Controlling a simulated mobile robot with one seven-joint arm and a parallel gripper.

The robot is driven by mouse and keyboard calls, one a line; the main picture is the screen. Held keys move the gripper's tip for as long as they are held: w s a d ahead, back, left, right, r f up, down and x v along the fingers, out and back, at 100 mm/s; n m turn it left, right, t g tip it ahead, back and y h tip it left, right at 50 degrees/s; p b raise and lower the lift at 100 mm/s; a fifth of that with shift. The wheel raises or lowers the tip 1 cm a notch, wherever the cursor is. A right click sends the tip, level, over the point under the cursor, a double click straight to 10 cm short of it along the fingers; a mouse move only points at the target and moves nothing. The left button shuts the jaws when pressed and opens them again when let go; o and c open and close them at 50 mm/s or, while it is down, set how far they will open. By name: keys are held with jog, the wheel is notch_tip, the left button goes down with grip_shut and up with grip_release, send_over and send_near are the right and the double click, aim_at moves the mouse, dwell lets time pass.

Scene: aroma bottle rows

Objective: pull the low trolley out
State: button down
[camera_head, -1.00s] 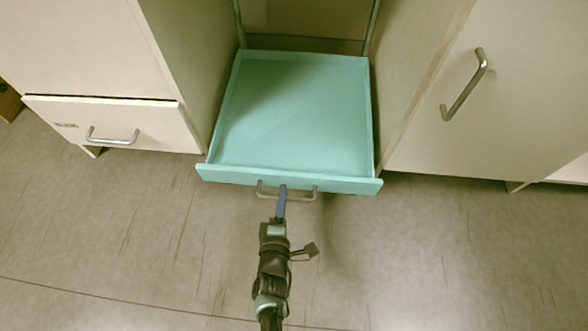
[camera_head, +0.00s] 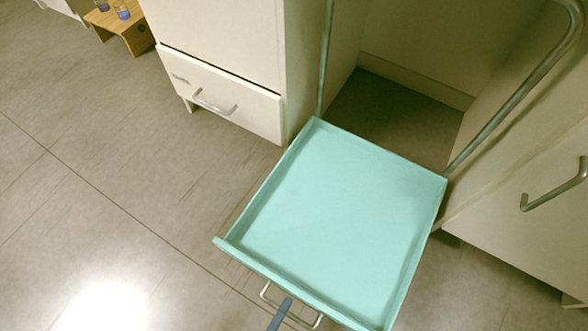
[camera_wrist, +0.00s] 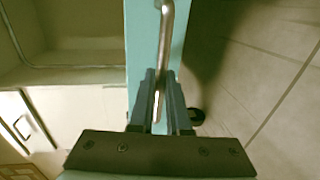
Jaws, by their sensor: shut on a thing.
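The low trolley (camera_head: 335,215) is a flat turquoise tray with low rims and a tall metal push frame at its back. In the head view it stands mostly out of the cabinet bay, its back end near the opening. A metal bar handle (camera_head: 268,293) is on its front panel. My gripper (camera_head: 284,306) is at that handle, at the bottom edge of the head view. In the wrist view my gripper (camera_wrist: 159,95) is shut on the handle (camera_wrist: 164,50), with a finger on each side of it. The trolley's turquoise front (camera_wrist: 141,40) is behind the handle.
The emptied bay floor (camera_head: 400,105) shows behind the trolley. A cabinet with a handled drawer (camera_head: 220,95) stands left of the bay, and a handled door (camera_head: 520,230) is on the right. A small wooden stand (camera_head: 125,30) is at top left. The floor (camera_head: 110,190) on the left is clear.

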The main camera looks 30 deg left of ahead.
jog(key=shift+s, duration=0.75)
jog(key=c, duration=0.9)
grip_release()
jog(key=p+v, duration=0.1)
jog(key=v, duration=1.2)
jog(key=shift+p, duration=0.4)
jog(key=shift+s, duration=0.1)
